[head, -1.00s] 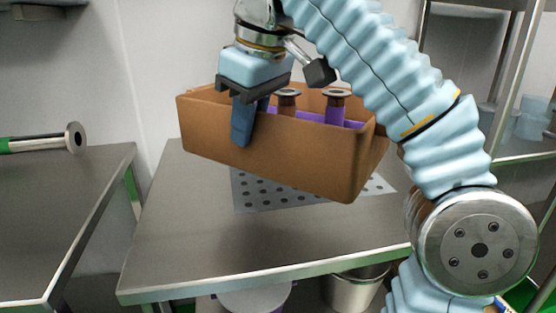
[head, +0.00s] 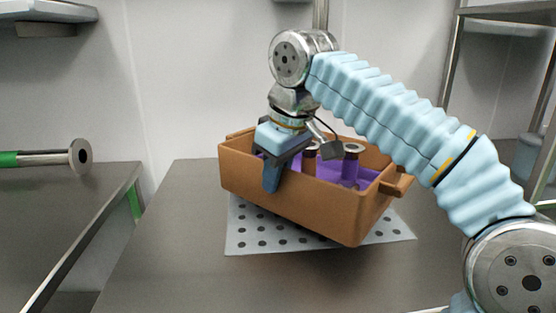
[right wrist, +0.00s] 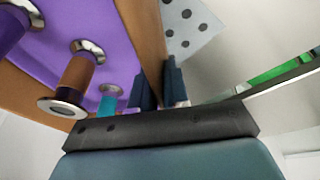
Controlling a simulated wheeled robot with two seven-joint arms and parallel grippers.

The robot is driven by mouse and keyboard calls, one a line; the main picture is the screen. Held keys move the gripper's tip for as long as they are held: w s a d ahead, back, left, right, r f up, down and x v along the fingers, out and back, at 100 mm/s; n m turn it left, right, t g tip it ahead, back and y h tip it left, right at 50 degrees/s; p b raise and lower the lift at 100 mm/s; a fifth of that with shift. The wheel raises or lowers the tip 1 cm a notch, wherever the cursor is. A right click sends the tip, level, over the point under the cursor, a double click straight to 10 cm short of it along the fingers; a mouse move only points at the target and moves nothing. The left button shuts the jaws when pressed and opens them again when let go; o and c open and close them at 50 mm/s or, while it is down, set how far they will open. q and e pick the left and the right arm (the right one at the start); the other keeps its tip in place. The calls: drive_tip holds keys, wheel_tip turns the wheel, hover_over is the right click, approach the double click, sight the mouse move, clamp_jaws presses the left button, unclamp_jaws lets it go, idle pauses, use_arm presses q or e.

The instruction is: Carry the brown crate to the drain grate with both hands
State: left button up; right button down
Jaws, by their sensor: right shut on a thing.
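The brown crate (head: 290,207) is in the middle of the head view, tilted with its right end lower. It overlaps the perforated drain grate (head: 240,238) on the steel table; I cannot tell whether they touch. My right gripper (head: 271,180) is shut on the crate's near long wall, left of its middle. In the right wrist view its fingers (right wrist: 158,88) straddle the crate wall (right wrist: 147,40), with the grate (right wrist: 186,22) beyond. My left gripper is not in view.
The steel table (head: 180,230) is bare left of the grate. A gap separates it from a left counter (head: 60,205) holding a flanged metal pipe (head: 50,158) with a green section. A metal shelf rack (head: 452,60) stands at the right.

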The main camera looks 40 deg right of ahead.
sight(280, 195)
drive_tip(key=shift+w+d+f, duration=0.15)
drive_tip(key=shift+d+f, duration=0.25)
drive_tip(key=shift+d+f+b, duration=0.2)
drive_tip(key=shift+d+f, duration=0.05)
drive_tip(key=shift+f, duration=0.4)
drive_tip(key=shift+d+f+b, duration=0.2)
drive_tip(key=shift+f, duration=0.4)
drive_tip(key=shift+a+f+b, duration=0.25)
drive_tip(key=shift+f+b, duration=0.2)
drive_tip(key=shift+b, duration=0.25)
drive_tip(key=shift+w+f, duration=0.1)
drive_tip(key=shift+f, duration=0.05)
drive_tip(key=c, duration=1.1)
unclamp_jaws()
